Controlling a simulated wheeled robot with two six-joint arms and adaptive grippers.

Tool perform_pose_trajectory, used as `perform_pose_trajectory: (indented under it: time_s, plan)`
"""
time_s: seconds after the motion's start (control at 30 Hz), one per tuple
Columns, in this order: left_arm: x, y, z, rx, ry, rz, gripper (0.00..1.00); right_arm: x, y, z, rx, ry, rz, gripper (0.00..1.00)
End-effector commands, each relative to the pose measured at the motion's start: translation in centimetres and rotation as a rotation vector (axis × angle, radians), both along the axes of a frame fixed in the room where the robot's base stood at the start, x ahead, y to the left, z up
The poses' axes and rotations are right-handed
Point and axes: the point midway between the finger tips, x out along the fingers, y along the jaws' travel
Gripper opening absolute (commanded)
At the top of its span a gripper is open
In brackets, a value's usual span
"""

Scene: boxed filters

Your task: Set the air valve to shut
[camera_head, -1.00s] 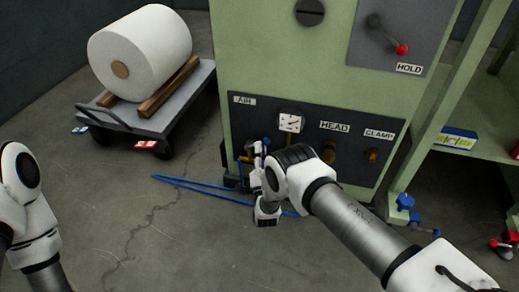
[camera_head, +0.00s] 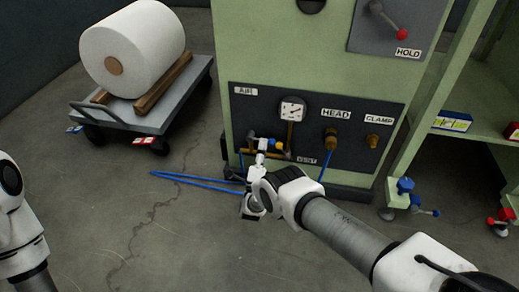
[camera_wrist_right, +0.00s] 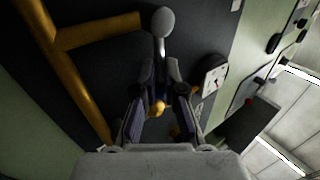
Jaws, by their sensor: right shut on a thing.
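The AIR panel (camera_head: 372,160) is dark, on the green machine, with a round white gauge (camera_head: 292,110). My right gripper (camera_head: 262,144) is at the air valve below the AIR label (camera_head: 245,91). In the right wrist view my gripper (camera_wrist_right: 161,72) is shut on the valve's metal lever (camera_wrist_right: 161,46), whose grey ball end sticks out beyond the fingertips. Brass-coloured pipes (camera_wrist_right: 95,37) run beside it. The fingers partly hide the valve body. Its exact setting cannot be told. Only part of my left arm shows at the left edge; its gripper is out of view.
HEAD (camera_head: 331,139) and CLAMP (camera_head: 373,140) brass fittings sit right of the valve. A blue hose (camera_head: 200,183) lies on the floor. A cart (camera_head: 185,90) with a large white roll (camera_head: 132,48) stands at left. A green shelf (camera_head: 470,119) is at right.

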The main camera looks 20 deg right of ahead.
Motion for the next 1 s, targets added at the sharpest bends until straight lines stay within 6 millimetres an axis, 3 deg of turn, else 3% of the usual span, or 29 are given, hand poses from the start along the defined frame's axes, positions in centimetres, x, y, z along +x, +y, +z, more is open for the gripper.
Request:
perform_pose_trajectory:
  time_s: [0.37, 0.4, 0.43, 0.77, 1.0]
  plan:
    - [0.0, 0.0, 0.0, 0.0, 0.0, 0.0, 0.4, 0.0, 0.0, -0.1, 0.005, -0.001, 0.001, 0.0]
    - [0.0, 0.0, 0.0, 0.0, 0.0, 0.0, 0.4, 0.0, 0.0, -0.1, 0.004, 0.0, 0.0, 0.23]
    - [0.0, 0.0, 0.0, 0.0, 0.0, 0.0, 0.4, 0.0, 0.0, -0.1, 0.004, 0.0, 0.001, 0.34]
    - [0.0, 0.0, 0.0, 0.0, 0.0, 0.0, 0.4, -0.1, 0.1, -0.2, 0.003, -0.001, 0.001, 0.35]
    - [0.0, 0.0, 0.0, 0.0, 0.0, 0.0, 0.4, -2.9, 2.1, -2.5, 0.003, 0.004, 0.003, 0.35]
